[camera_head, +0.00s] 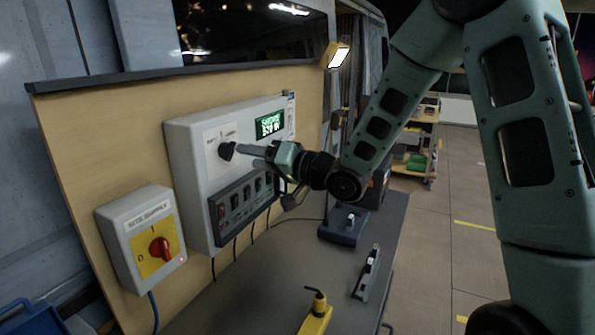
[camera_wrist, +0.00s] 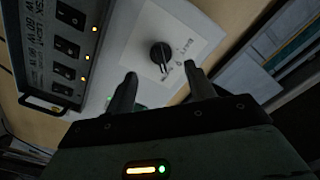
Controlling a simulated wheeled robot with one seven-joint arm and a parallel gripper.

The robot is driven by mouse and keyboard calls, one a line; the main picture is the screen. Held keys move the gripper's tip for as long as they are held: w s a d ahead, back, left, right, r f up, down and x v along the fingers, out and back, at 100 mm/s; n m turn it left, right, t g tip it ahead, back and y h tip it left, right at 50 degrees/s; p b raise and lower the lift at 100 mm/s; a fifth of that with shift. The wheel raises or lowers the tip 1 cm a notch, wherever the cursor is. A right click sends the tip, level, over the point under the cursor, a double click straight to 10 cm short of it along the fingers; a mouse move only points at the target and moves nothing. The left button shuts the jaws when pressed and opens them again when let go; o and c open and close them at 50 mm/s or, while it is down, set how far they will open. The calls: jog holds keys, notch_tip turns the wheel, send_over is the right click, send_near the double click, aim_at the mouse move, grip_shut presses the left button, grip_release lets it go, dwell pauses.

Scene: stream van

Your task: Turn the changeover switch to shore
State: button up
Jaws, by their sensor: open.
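The changeover switch, a black rotary knob (camera_head: 226,151), is on a pale label plate at the front of the grey wall panel (camera_head: 190,165). It also shows in the wrist view (camera_wrist: 160,54), with a pale pointer mark; the small lettering around it is too blurred to read surely. My gripper (camera_head: 243,151) is in front of the panel, pointing at the knob. In the wrist view my gripper (camera_wrist: 160,74) has its fingers apart, one on each side below the knob, with nothing between them. They look short of the knob; contact cannot be told.
A green-lit display (camera_head: 270,124) is right of the knob. A row of black rocker switches (camera_head: 240,202) is below. A separate site supply box (camera_head: 140,235) with a red rotary switch (camera_head: 160,249) is lower left. The bench (camera_head: 270,285) holds a blue-grey device (camera_head: 343,226) and a yellow tool (camera_head: 316,315).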

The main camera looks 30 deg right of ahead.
jog(key=b+v, duration=0.5)
jog(key=v, duration=0.6)
jog(key=shift+s+d, duration=0.2)
jog(key=shift+s, duration=0.1)
jog(key=s+a+f+n+g+h, duration=0.35)
jog(key=a+f+g+h, duration=0.25)
jog(key=a+f, duration=0.45)
jog(key=s+a+f+n+g+h, duration=0.1)
jog(key=s+a+f+n+g, duration=0.1)
jog(key=s, duration=0.5)
jog(key=s+a+f+n+g+h, duration=0.1)
jog(key=s+n+g, duration=0.1)
jog(key=s+g, duration=0.2)
jog(key=s+a+f+n+g+h, duration=0.1)
jog(key=s+a+f+n+g, duration=0.1)
jog(key=s, duration=0.8)
jog(key=shift+s+a+f+g, duration=0.25)
jog(key=shift+a+f+g, duration=0.1)
jog(key=shift+g, duration=0.15)
